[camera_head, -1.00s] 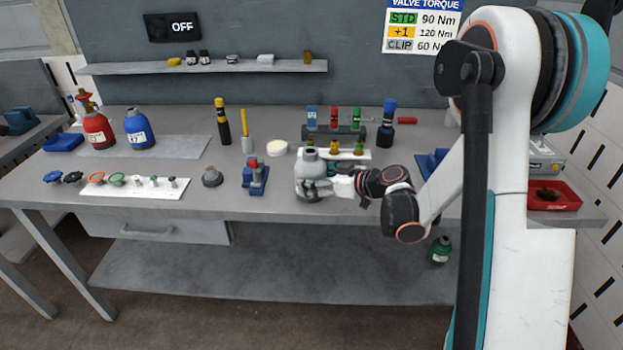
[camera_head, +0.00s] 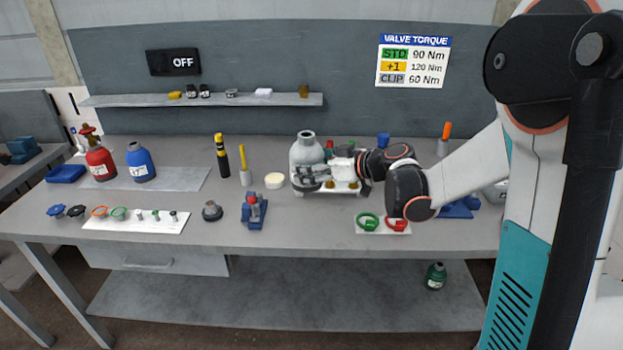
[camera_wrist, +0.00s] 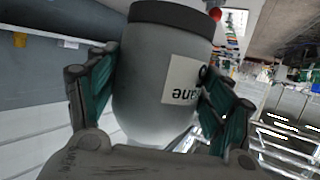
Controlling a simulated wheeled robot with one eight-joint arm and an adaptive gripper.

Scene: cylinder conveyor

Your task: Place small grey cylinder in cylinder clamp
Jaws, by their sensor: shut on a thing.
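The small grey cylinder (camera_head: 305,152) is upright, raised above the bench, in the head view. My gripper (camera_head: 316,173) is shut on its body from the right. In the wrist view the cylinder (camera_wrist: 150,75) fills the space between the two fingers of my gripper (camera_wrist: 155,105); its dark rim and part of a white label show, and the picture is turned over. A blue clamp with a red part (camera_head: 254,210), which looks like the cylinder clamp, stands on the bench below and left of the held cylinder. Its inner shape is too small to tell.
Left of the clamp lies a round grey piece (camera_head: 212,211). A white sheet (camera_head: 120,224) holds several small valves. A red cylinder (camera_head: 100,163) and a blue cylinder (camera_head: 140,165) stand farther left. Black-yellow and grey-yellow tools stand behind. Green and red handwheels (camera_head: 368,222) lie right.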

